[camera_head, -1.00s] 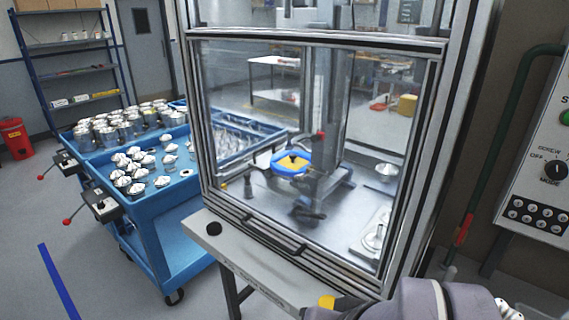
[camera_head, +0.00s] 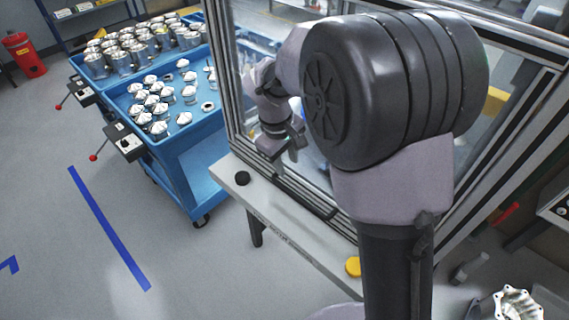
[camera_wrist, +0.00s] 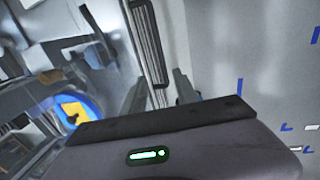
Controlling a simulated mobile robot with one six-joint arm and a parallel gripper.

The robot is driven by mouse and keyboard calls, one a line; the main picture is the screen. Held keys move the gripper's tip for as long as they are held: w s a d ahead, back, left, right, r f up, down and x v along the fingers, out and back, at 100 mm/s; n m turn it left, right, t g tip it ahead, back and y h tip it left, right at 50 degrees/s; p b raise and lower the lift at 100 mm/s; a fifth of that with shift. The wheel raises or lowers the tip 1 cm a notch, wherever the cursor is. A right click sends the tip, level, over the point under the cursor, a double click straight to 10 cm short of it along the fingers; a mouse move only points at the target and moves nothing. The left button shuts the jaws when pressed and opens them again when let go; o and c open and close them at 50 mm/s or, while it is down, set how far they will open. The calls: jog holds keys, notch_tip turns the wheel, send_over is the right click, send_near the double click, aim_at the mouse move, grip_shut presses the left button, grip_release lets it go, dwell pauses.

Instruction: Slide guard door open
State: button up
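The guard door is a clear panel in an aluminium frame (camera_head: 238,105) on the front of the machine enclosure. My arm hides most of it in the head view. Its lower rail with dark strips (camera_head: 310,199) shows below my arm. My gripper (camera_head: 287,147) is in front of the door, near its lower left part. In the wrist view, my gripper's two fingers (camera_wrist: 159,94) stand apart, one on each side of a metal frame profile with a dark slotted bar (camera_wrist: 149,45). I cannot tell whether they touch it. A blue and yellow round part (camera_wrist: 77,109) shows behind the panel.
A grey ledge (camera_head: 275,226) with a black button (camera_head: 243,178) runs below the door. A blue cart (camera_head: 178,150) with several metal parts stands to the left. The floor at the lower left is clear.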

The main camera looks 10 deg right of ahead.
aim_at(293, 193)
jog(key=f+b, duration=0.1)
jog(key=f, duration=0.4)
jog(key=w+d+f+b, duration=0.1)
jog(key=f, duration=0.4)
jog(key=d+f+b, duration=0.1)
jog(key=f, duration=0.4)
jog(key=shift+w+d+b, duration=0.2)
jog(key=shift+b, duration=0.2)
jog(key=shift+r, duration=0.1)
grip_shut()
